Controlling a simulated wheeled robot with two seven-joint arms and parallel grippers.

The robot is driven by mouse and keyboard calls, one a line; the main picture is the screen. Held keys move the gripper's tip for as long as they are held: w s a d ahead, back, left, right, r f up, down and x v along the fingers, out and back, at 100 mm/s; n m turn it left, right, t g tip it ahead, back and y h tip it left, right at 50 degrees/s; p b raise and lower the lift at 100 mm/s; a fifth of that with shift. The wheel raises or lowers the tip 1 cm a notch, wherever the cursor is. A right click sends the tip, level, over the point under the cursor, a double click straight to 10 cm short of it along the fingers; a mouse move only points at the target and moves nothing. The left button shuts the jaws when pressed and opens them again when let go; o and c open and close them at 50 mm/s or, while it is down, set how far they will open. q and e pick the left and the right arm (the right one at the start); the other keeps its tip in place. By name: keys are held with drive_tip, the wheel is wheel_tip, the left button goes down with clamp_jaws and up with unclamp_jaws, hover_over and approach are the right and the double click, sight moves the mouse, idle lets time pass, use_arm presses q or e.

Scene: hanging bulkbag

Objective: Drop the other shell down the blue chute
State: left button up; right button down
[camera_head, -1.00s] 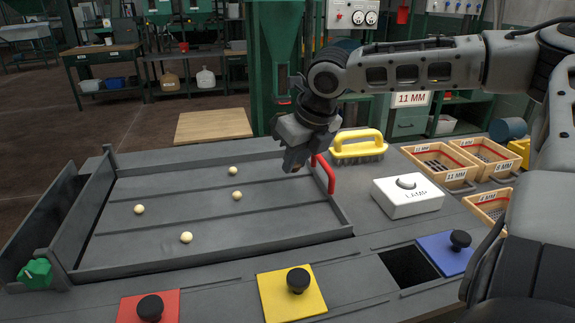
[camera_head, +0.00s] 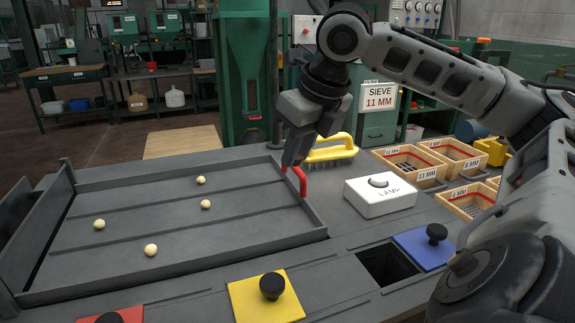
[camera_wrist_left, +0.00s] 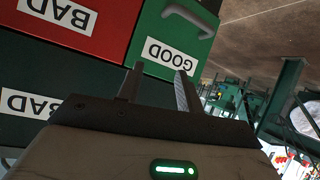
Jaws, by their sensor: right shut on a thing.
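My right gripper (camera_head: 291,164) is shut with its fingertips pointing down at the right side of the grey tray (camera_head: 120,291), in line with the red handle (camera_head: 302,184). What it holds, taken as the shell, is too small and hidden to make out. The blue chute is an open dark square hole (camera_head: 386,266) in the bench, and its blue lid (camera_head: 418,249) with a black knob lies beside it on the right. My left gripper (camera_wrist_left: 156,86) shows only in the left wrist view, its fingers apart and empty.
Several pale balls (camera_head: 150,250) lie on the tray. A yellow lid (camera_head: 254,304) and a red lid (camera_head: 130,317) are in front. A yellow brush (camera_head: 331,152), a white lamp box (camera_head: 380,199) and wooden sieve boxes (camera_head: 409,170) stand to the right.

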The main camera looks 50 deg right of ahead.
drive_tip(key=shift+s+r+b, duration=0.3)
drive_tip(key=shift+s+b, duration=0.1)
drive_tip(key=shift+s, duration=0.4)
drive_tip(key=shift+s+r+b, duration=0.3)
drive_tip(key=shift+s+b, duration=0.05)
drive_tip(key=shift+s, duration=0.4)
drive_tip(key=shift+a, duration=0.1)
